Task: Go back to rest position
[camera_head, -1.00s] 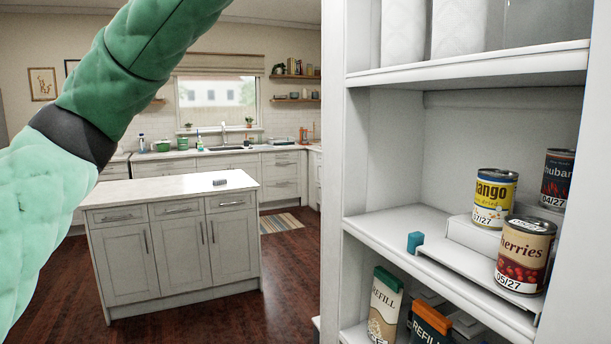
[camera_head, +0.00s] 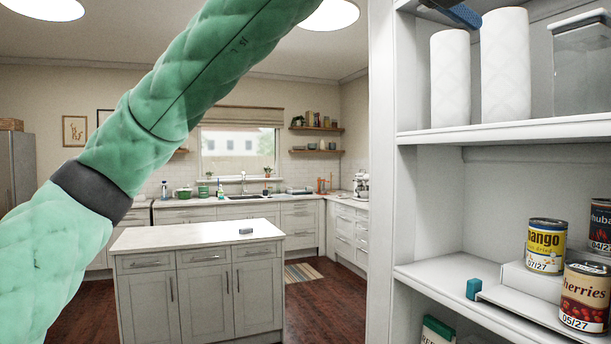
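My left arm, in a green quilted cover with a dark band, rises from the left edge and leaves through the top of the view. Its gripper is out of the picture. My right arm and gripper do not show. The white shelf unit (camera_head: 382,200) stands on the right. On its middle shelf are a yellow mango can (camera_head: 546,246), a cherries can (camera_head: 585,298) and a dark rhubarb can (camera_head: 601,226) cut by the right edge. A small teal block (camera_head: 473,289) sits near the shelf's front edge.
Two white paper rolls (camera_head: 450,78) (camera_head: 504,66) and a clear container (camera_head: 581,70) stand on the shelf above. A dark and blue item (camera_head: 458,13) shows at the top, unclear. A white kitchen island (camera_head: 200,234) stands left, with open wooden floor around it.

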